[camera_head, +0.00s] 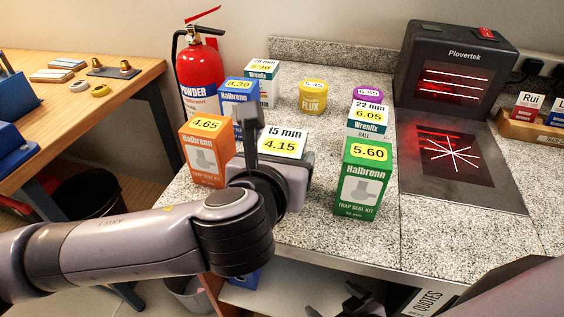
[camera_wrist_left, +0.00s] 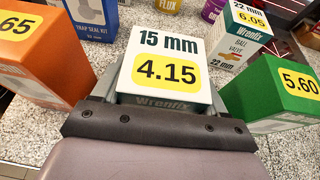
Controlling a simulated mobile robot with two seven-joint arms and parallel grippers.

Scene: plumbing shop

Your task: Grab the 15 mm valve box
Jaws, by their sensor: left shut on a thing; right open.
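The 15 mm valve box (camera_head: 283,143), white-topped with a yellow 4.15 label, is on the speckled counter between an orange trap seal box (camera_head: 205,152) and a green trap seal box (camera_head: 362,180). My left gripper (camera_head: 274,165) is shut on the 15 mm box, with a finger at each side. The wrist view shows the box (camera_wrist_left: 168,62) between the fingers of the left gripper (camera_wrist_left: 160,95). My arm hides most of the box's front in the head view. My right gripper (camera_head: 357,300) is open and low at the bottom edge, below the counter front.
Behind stand a blue box (camera_head: 238,105), a 28 mm box (camera_head: 262,82), a yellow flux tub (camera_head: 313,97), a purple tub (camera_head: 368,92) and a 22 mm valve box (camera_head: 367,120). The black Plovertek scanner (camera_head: 455,70) is at right. A red extinguisher (camera_head: 198,70) stands at left.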

